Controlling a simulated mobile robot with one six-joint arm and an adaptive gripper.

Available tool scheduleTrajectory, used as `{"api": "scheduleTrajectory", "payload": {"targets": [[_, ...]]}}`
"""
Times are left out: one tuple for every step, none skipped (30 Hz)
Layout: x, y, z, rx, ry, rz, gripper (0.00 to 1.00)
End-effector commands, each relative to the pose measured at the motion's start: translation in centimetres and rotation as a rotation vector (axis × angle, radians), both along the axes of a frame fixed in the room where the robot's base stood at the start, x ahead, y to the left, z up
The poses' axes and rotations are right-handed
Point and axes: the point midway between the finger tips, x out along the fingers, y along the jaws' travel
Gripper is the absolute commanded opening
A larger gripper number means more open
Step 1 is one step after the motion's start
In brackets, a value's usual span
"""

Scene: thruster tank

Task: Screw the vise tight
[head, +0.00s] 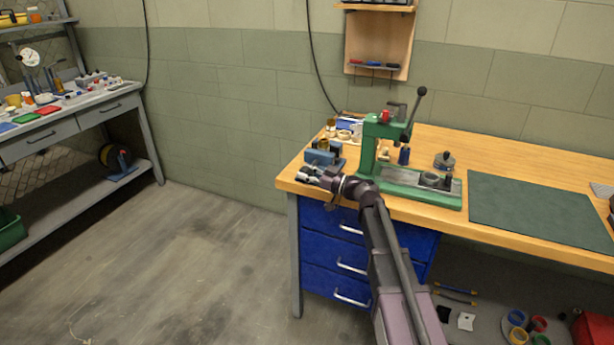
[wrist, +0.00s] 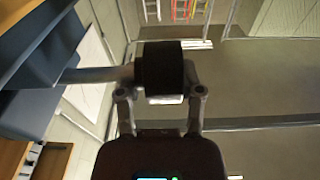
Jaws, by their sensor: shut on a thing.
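The small blue vise (head: 322,157) stands on the near left corner of the wooden workbench (head: 520,160). My gripper (head: 308,174) is at the front of the vise, near the bench edge. In the wrist view my gripper (wrist: 160,92) is shut on the dark knob (wrist: 160,70) of the vise screw, with a finger on either side. A grey rod (wrist: 98,75) runs left from the knob toward a large blue body. The contact between fingertips and knob is partly hidden. How far apart the vise jaws are cannot be told.
A green press (head: 375,150) with an upright lever stands right of the vise. A green mat (head: 540,208) lies further right. Blue drawers (head: 335,245) are under the bench. The floor (head: 180,260) to the left is clear, before a second cluttered bench (head: 70,125).

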Motion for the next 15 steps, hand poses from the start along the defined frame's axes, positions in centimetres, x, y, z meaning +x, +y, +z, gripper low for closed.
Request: {"api": "scheduleTrajectory", "payload": {"targets": [[-0.96,0.15,-0.06,-0.001,-0.001,0.018,0.01],[-0.96,0.15,-0.05,-0.002,-0.001,0.018,0.01],[-0.95,0.15,-0.05,-0.002,-0.001,0.018,0.01],[-0.96,0.15,-0.05,-0.002,-0.001,0.018,0.01],[-0.95,0.14,-0.05,-0.002,-0.001,0.018,0.01],[-0.95,0.14,-0.05,-0.002,-0.001,0.018,0.01],[-0.95,0.14,-0.05,-0.002,-0.001,0.018,0.01],[-0.96,0.13,-0.05,-0.002,-0.001,0.018,0.01],[-0.96,0.13,-0.05,-0.002,-0.001,0.018,0.57],[-0.94,0.12,-0.05,-0.002,-0.001,0.017,0.66],[-0.91,0.12,-0.05,-0.002,-0.001,0.017,0.71],[-0.88,0.11,-0.04,-0.002,-0.001,0.017,0.71],[-0.83,0.1,-0.04,-0.002,-0.001,0.016,0.71],[-0.79,0.08,-0.03,-0.002,-0.001,0.016,0.71],[-0.73,0.07,-0.03,-0.001,-0.001,0.015,0.71]]}}
